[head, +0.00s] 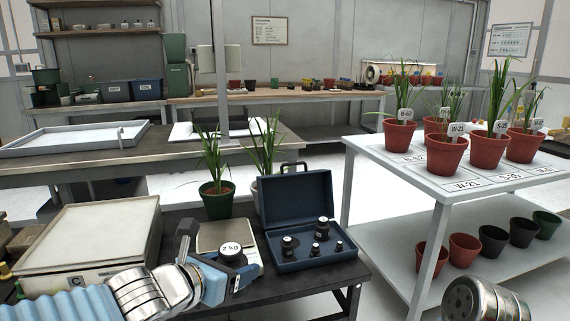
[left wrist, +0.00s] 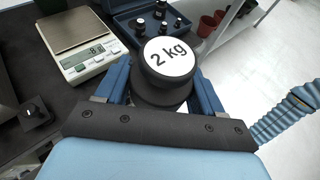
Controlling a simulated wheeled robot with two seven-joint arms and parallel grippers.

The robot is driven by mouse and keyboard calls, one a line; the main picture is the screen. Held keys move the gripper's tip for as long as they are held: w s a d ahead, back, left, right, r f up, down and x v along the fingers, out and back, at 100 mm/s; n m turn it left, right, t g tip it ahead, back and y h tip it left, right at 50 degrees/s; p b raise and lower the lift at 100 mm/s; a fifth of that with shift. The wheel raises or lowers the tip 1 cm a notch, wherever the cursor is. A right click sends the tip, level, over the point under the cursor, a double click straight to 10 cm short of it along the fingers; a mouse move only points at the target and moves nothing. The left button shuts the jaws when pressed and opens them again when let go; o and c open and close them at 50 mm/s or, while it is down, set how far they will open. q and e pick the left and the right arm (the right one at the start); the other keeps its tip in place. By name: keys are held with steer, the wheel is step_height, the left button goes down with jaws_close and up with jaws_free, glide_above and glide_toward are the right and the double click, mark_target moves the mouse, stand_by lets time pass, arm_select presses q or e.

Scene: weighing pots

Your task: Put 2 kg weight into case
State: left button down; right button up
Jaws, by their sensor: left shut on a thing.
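The black 2 kg weight (head: 231,252) has a white round label on top. My left gripper (head: 238,268) is shut on it; in the left wrist view the weight (left wrist: 168,62) sits upright between the two blue fingers (left wrist: 160,88). It is held in front of the scale and left of the case. The open blue case (head: 318,262) stands on the dark table with its lid raised at the back. Several smaller black weights (head: 324,228) stand in it. The case also shows at the top of the left wrist view (left wrist: 122,22). My right gripper is out of view; only part of the right arm shows.
A scale (head: 212,234) with a bare pan is left of the case; its display (left wrist: 97,50) is lit. A large bench balance (head: 90,238) stands further left. A green pot (head: 217,200) with a plant is behind. A white rack (head: 436,185) with potted plants is at right.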

arm_select(q)
steer(key=a+f+m+g+h, duration=0.2)
steer(key=a+f, duration=0.3)
steer(key=f, duration=0.9)
steer(key=w+a+f+m+g+h, duration=0.1)
steer(key=a+f, duration=0.4)
steer(key=f, duration=1)
steer(key=shift+w+a+m+g+h, duration=0.15)
steer(key=shift+m+g+h, duration=0.35)
steer(key=shift+m+h, duration=0.45)
steer(key=shift+f, duration=0.1)
steer(key=shift+w+r, duration=0.1)
steer(key=shift+r, duration=0.1)
